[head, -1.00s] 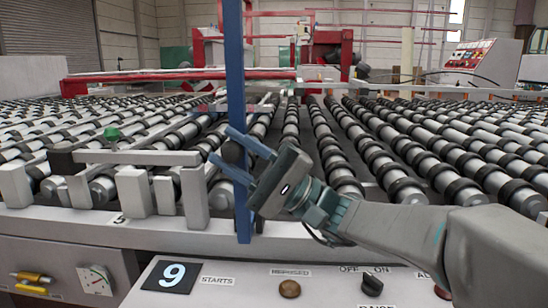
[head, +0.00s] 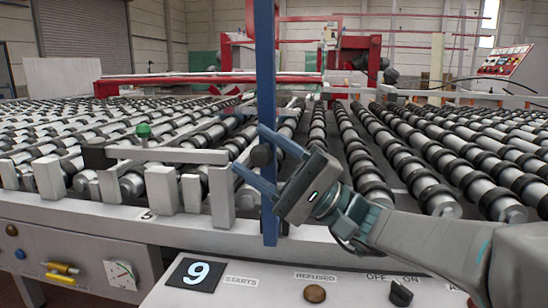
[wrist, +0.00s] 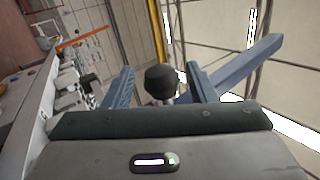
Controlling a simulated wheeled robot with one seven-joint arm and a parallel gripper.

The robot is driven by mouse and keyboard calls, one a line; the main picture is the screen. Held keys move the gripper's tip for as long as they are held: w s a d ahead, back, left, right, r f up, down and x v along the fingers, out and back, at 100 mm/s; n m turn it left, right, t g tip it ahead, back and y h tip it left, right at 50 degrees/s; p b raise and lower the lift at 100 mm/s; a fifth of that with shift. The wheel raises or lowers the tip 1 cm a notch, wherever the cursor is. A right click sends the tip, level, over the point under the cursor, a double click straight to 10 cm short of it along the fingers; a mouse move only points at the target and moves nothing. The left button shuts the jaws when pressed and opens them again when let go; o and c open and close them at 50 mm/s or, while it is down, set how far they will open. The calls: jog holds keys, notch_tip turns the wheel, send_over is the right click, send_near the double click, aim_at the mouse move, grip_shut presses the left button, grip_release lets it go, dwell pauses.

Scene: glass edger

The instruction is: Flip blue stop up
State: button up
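The blue stop (head: 267,80) is a tall, narrow blue bar standing upright at the front edge of the roller bed. A round black knob (head: 261,155) sits on its lower half; it also shows in the wrist view (wrist: 162,80). My gripper (head: 262,156) reaches in from the right with its two blue fingers apart, one above and one below the knob. In the wrist view the knob is between the open fingers, with no clear contact. A longer blue piece beyond the right finger looks like part of the stop (wrist: 255,63).
The roller bed (head: 380,150) spreads behind the stop. A grey horizontal bar (head: 170,155) and several upright grey blocks (head: 160,190) stand close on the left.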

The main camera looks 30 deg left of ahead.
jog(key=p+v, duration=0.1)
jog(key=v, duration=1.2)
jog(key=shift+d+f, duration=0.15)
jog(key=shift+d, duration=0.15)
jog(key=shift+w, duration=0.1)
jog(key=s+d+f+m+t+h+p, duration=0.4)
jog(key=s+h+p, duration=0.5)
jog(key=h+p, duration=0.5)
jog(key=d+r+t+h+p, duration=0.2)
jog(key=d+p, duration=0.4)
jog(key=d, duration=0.5)
jog(key=d+r+t+h+p, duration=0.3)
jog(key=d+t+h+p, duration=0.2)
jog(key=d, duration=0.6)
jog(key=shift+w+t+h+p, duration=0.3)
jog(key=shift+w+h+p, duration=0.05)
jog(key=shift+h+p, duration=0.7)
jog(key=shift+r, duration=0.1)
